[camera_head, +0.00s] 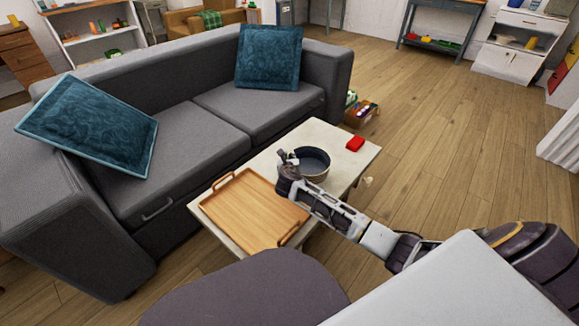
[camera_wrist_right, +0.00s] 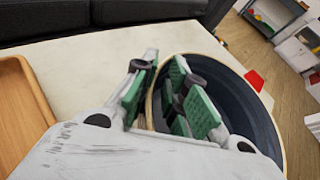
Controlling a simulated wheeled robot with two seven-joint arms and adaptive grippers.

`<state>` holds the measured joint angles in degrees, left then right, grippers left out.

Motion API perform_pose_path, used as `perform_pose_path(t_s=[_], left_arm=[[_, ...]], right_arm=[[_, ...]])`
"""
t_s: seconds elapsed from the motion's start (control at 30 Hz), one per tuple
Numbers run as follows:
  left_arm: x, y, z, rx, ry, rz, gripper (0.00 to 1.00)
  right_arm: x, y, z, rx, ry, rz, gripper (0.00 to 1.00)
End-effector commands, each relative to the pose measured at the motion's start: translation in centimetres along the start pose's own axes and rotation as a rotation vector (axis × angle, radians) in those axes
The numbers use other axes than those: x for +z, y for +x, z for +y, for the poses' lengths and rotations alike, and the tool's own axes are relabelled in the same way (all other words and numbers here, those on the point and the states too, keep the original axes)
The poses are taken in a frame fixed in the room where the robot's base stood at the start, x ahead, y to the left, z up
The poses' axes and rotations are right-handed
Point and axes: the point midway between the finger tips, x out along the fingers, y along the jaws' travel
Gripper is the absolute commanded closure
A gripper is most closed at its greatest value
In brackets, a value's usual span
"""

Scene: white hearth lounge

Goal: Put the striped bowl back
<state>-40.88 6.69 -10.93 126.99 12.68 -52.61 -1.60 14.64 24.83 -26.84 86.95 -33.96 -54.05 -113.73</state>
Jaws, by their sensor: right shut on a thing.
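The bowl (camera_head: 314,161), dark blue-grey inside with a pale rim, is at the middle of the low coffee table (camera_head: 325,137). Stripes cannot be made out. My right gripper (camera_head: 288,158) is at the bowl's left side. In the right wrist view, the green-padded fingers of the gripper (camera_wrist_right: 165,90) are shut on the near wall of the bowl (camera_wrist_right: 235,92), one inside and one outside. The bowl looks upright; I cannot tell whether it touches the table. My left gripper is not in view.
A wooden tray (camera_head: 252,207) with raised handles lies on the table left of the bowl. A small red object (camera_head: 355,144) lies at the right. A grey sofa (camera_head: 195,130) with two blue cushions stands behind. Open floor (camera_head: 450,140) spreads to the right.

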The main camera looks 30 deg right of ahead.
Motion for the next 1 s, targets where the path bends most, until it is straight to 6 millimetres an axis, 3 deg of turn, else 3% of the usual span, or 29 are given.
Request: perform_pose_path(t_s=[0.17,0.33,0.5,1.0], left_arm=[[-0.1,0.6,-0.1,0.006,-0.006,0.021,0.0],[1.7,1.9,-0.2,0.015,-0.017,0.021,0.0],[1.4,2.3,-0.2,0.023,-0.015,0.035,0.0],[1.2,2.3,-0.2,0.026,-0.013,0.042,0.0]], right_arm=[[-0.7,0.3,0.1,0.0,0.0,-0.002,1.0],[-2.0,0.8,0.3,0.001,0.001,-0.002,1.0],[-3.0,1.3,0.3,-0.001,-0.001,-0.002,1.0],[-3.3,1.4,0.4,0.0,-0.001,-0.003,1.0]])
